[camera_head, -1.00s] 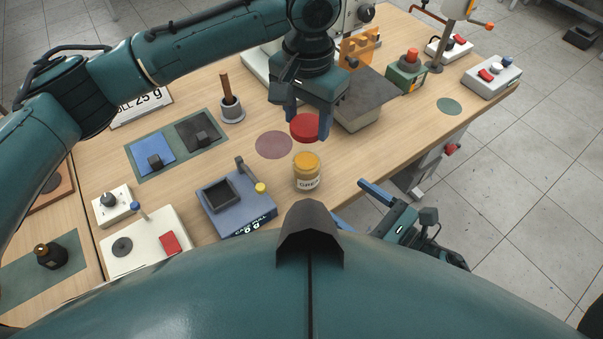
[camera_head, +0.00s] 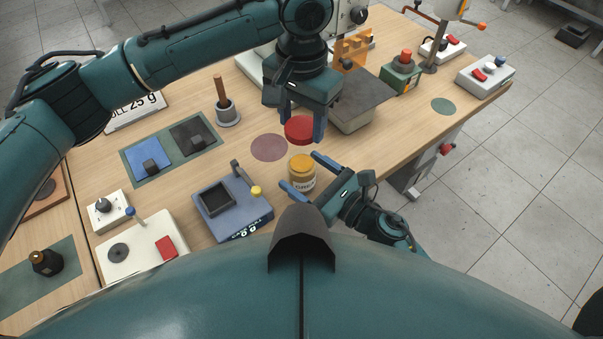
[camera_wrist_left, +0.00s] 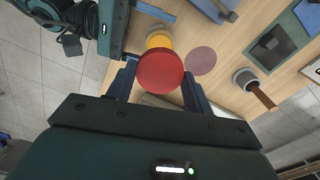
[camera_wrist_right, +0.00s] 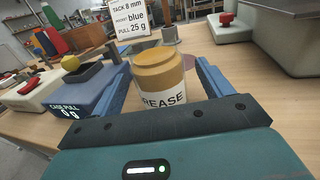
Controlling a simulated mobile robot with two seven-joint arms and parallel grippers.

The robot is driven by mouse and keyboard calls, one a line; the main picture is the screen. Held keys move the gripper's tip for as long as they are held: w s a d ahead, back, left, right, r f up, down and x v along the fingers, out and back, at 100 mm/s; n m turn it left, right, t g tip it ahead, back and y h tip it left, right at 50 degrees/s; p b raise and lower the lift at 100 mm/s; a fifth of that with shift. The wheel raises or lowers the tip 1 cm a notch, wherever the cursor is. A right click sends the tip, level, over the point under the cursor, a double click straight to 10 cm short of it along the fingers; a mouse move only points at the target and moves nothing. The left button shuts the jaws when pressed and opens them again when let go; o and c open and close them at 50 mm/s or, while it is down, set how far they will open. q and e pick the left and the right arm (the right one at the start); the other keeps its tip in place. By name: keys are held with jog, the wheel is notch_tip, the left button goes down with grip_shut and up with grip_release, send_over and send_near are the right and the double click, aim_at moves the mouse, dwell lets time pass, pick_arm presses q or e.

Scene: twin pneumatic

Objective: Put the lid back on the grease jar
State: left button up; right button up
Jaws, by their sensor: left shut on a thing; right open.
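The grease jar (camera_head: 302,172) stands upright and lidless on the table near its front edge, its yellow top showing; its label reads "GREASE" in the right wrist view (camera_wrist_right: 161,85). The red lid (camera_head: 300,130) is held between the fingers of my left gripper (camera_head: 302,128), above and behind the jar. In the left wrist view the lid (camera_wrist_left: 160,71) partly covers the jar (camera_wrist_left: 159,40). My right gripper (camera_head: 301,171) is open, low at the table, with one finger on each side of the jar. I cannot tell whether the fingers touch it.
A mauve round mat (camera_head: 269,148) lies bare left of the jar. A blue case-pull device (camera_head: 232,208) stands left of the jar. A grey-topped block (camera_head: 360,103) stands behind right. A grey cup with a brown handle (camera_head: 227,112) is farther back.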

jog(key=shift+w+a, duration=0.3)
jog(key=shift+a, duration=0.05)
jog(key=c, duration=1.5)
pick_arm(q)
send_over(302, 163)
jog(key=shift+f, duration=2.5)
